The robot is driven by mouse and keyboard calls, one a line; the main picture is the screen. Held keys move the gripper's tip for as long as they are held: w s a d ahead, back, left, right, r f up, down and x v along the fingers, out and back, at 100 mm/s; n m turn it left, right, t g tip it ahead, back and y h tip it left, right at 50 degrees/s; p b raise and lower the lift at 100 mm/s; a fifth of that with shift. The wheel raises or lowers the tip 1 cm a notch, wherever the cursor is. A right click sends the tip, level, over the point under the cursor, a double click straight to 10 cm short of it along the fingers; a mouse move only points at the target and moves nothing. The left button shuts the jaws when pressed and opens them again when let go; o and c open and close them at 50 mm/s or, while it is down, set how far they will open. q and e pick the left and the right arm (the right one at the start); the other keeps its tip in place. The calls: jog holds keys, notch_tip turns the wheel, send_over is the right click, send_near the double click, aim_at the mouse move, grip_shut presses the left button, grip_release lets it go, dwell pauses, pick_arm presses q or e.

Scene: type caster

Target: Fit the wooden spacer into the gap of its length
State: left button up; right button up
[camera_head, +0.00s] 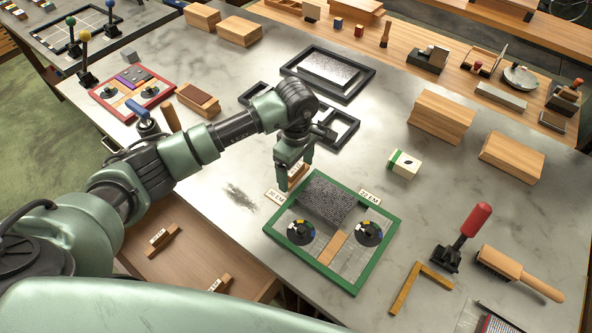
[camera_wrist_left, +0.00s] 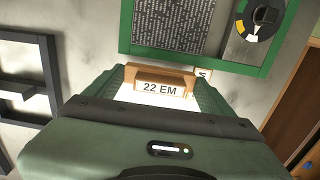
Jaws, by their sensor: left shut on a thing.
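My left gripper (camera_head: 294,172) is shut on a wooden spacer (camera_head: 298,177), just above the back left corner of a green frame (camera_head: 371,259). In the left wrist view the spacer (camera_wrist_left: 161,79) lies between the green fingers, its label reading 22 EM. The frame holds a block of dark type (camera_head: 326,200), a wooden strip (camera_head: 332,247) and two round dials (camera_head: 301,232) (camera_head: 370,233). A label at its left corner (camera_head: 276,196) seems to read 30 EM, another at the right (camera_head: 370,198) 22 EM. The gripper partly hides the spacer in the head view. My right gripper is not in view.
Two more labelled wooden pieces (camera_head: 164,238) (camera_head: 217,287) lie on a lower wooden surface. Black frames (camera_head: 345,131) stand behind my gripper. A red-handled tool (camera_head: 470,225), a brush (camera_head: 507,268) and a brass square (camera_head: 411,283) lie to the right.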

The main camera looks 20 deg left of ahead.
aim_at(296, 168)
pick_arm(q)
jog(key=shift+f, duration=1)
jog(key=shift+f, duration=0.1)
jog(key=o, duration=1.2)
notch_tip(296, 168, up, 11)
jog(key=b, duration=0.4)
jog(key=shift+r, duration=0.7)
